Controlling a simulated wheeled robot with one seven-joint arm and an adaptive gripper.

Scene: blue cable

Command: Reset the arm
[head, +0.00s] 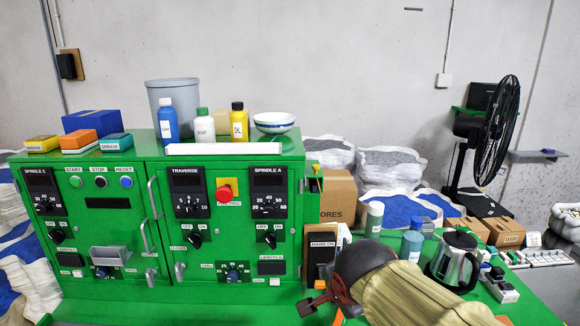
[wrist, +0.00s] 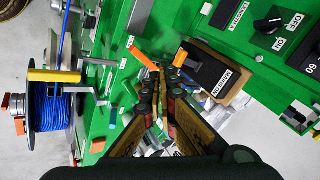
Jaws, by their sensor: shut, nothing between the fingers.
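My gripper (head: 318,296) is at the lower middle of the head view, in front of the right end of the green control cabinet (head: 160,172). My arm reaches to it from the lower right. In the wrist view my gripper (wrist: 160,78) points at the green machine, with its dark fingers drawn together and nothing held. A small black switch box (wrist: 208,70) on a cardboard-coloured block is just right of the fingertips. A spool of blue cable (wrist: 50,111) stands at the left of the wrist view, apart from the gripper.
Bottles, a grey bin (head: 173,100) and a bowl (head: 273,122) stand on the cabinet. To the right, a kettle (head: 454,262), a blue bottle (head: 411,243) and small boxes crowd the green table near my arm. A black fan (head: 497,132) stands behind.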

